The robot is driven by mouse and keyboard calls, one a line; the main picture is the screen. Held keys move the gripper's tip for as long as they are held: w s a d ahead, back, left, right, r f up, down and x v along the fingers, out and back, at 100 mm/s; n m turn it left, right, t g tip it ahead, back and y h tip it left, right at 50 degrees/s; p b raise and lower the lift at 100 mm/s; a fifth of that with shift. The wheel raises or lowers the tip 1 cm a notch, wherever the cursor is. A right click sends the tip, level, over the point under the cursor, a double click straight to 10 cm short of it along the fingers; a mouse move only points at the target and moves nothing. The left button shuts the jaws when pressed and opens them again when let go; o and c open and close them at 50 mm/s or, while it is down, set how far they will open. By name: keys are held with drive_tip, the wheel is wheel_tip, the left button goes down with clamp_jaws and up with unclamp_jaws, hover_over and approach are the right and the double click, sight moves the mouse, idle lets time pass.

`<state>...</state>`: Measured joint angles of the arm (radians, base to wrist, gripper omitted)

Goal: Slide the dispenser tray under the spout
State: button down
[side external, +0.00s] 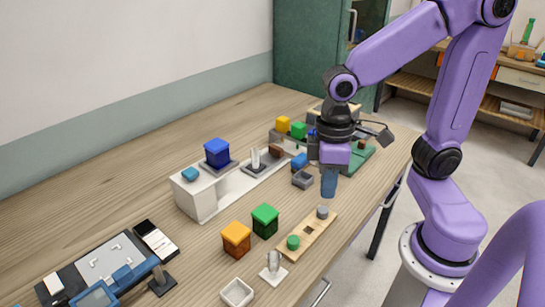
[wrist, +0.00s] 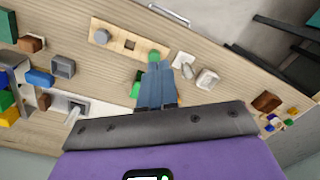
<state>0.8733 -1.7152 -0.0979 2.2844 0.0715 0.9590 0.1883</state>
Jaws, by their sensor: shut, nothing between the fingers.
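My gripper (side external: 329,190) points down above the table near its front edge, with its blue fingers together and nothing visible between them. In the wrist view the fingers (wrist: 156,88) overlap the green peg's end of the wooden board. A small grey open tray (side external: 303,180) sits on the table just left of the fingers; it also shows in the wrist view (wrist: 63,67). A white open tray (side external: 237,292) lies at the front, also in the wrist view (wrist: 207,79). I cannot tell which is the dispenser tray. An upright metal piece (side external: 255,159), possibly a spout, stands on the long white unit.
A wooden board (side external: 308,230) with a grey peg (side external: 322,212) and a green peg (side external: 293,242) lies below the gripper. Orange (side external: 236,239) and green (side external: 265,221) boxes stand left of it. A white block (side external: 195,193) and a blue box (side external: 217,152) stand behind.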

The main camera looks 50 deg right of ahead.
drive_tip(key=w+m, duration=0.7)
drive_tip(key=w, duration=0.4)
drive_tip(key=m+y, duration=0.4)
drive_tip(key=m, duration=1.4)
hover_over(273, 164)
drive_tip(key=d, duration=0.5)
wheel_tip(273, 164, down, 9)
drive_tip(key=shift+a+f, duration=0.15)
drive_tip(key=shift+f, duration=0.05)
drive_tip(key=x, duration=0.9)
drive_tip(key=shift+w+f, duration=0.15)
drive_tip(key=shift+f, duration=0.3)
drive_tip(key=a, duration=1.2)
